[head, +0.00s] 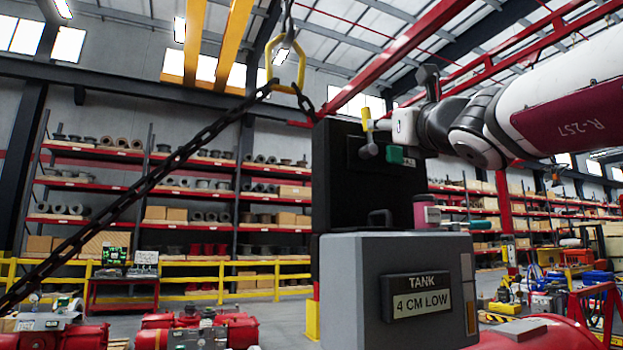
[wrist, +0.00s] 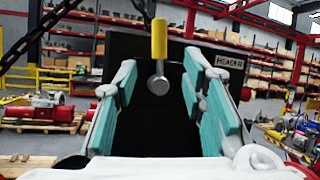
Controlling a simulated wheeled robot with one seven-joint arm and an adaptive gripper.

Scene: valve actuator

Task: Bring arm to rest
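My gripper (head: 388,146) is at the upper right of the tank unit in the head view, in front of a tall black box (head: 352,190). In the wrist view my gripper (wrist: 160,72) is open, its two teal-padded fingers wide apart. A yellow lever (wrist: 159,38) with a round grey end (wrist: 158,85) shows in the gap between the fingers. It also shows in the head view as a yellow bar (head: 366,117) just left of the fingers. I see nothing gripped. I cannot tell whether a finger touches the lever.
A grey housing (head: 350,270) with a "TANK 4 CM LOW" sign (head: 416,297) stands below. A pink-and-black part (head: 427,212) sits on it. A chain (head: 130,200) slants from a yellow ring (head: 287,62). Yellow railings (head: 230,278) and shelves stand behind.

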